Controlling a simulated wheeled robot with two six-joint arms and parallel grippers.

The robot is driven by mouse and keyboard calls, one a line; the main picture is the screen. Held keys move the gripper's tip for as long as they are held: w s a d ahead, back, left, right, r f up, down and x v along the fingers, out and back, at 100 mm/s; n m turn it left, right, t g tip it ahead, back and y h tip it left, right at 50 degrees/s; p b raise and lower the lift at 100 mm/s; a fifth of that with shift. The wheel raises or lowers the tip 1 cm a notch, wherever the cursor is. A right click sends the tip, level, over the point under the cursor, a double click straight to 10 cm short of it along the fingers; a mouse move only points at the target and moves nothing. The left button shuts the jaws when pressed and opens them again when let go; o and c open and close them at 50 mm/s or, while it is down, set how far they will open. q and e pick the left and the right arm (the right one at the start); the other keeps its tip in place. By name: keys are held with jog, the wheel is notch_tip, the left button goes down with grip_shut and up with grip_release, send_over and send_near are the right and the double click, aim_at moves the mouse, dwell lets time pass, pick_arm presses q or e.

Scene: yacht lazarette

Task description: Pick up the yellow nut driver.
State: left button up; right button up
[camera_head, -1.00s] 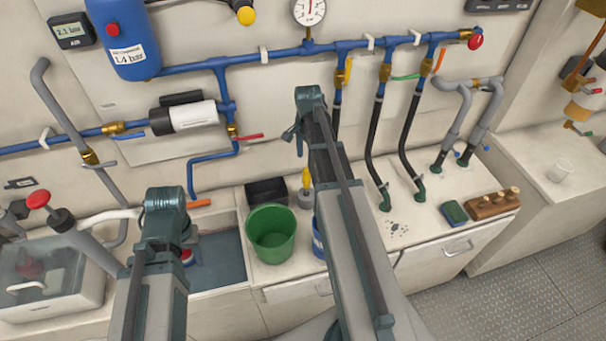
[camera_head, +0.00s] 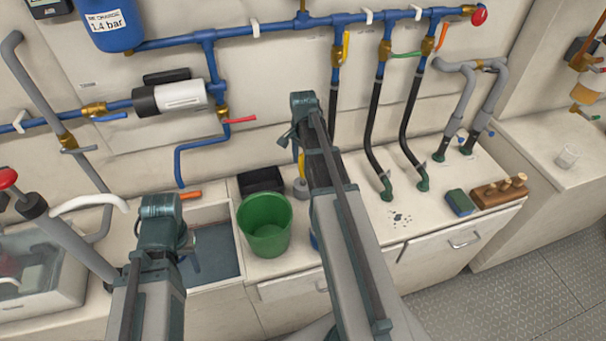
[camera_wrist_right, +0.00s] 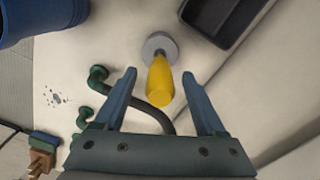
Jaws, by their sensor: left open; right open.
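The yellow nut driver (camera_head: 301,166) stands upright in a round grey holder (camera_head: 301,188) on the counter, partly hidden by my right arm in the head view. In the right wrist view its yellow handle (camera_wrist_right: 160,82) points toward me from the grey round holder (camera_wrist_right: 158,46). My right gripper (camera_wrist_right: 158,74) is open, with one finger on each side of the handle and visible gaps between. My left gripper (camera_head: 187,242) is at the left in the head view, near the sink, mostly hidden by its own arm and holding nothing visible.
A green bucket (camera_head: 265,226) and a black bin (camera_head: 261,181) stand left of the holder. A blue container (camera_wrist_right: 38,17) is close by in the wrist view. Black hoses (camera_head: 373,140) rise to the right. The sink basin (camera_head: 212,262) is at the left.

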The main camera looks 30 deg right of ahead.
aim_at(303, 172)
jog(key=shift+f+b, duration=2.65)
jog(key=shift+r, duration=0.1)
grip_shut()
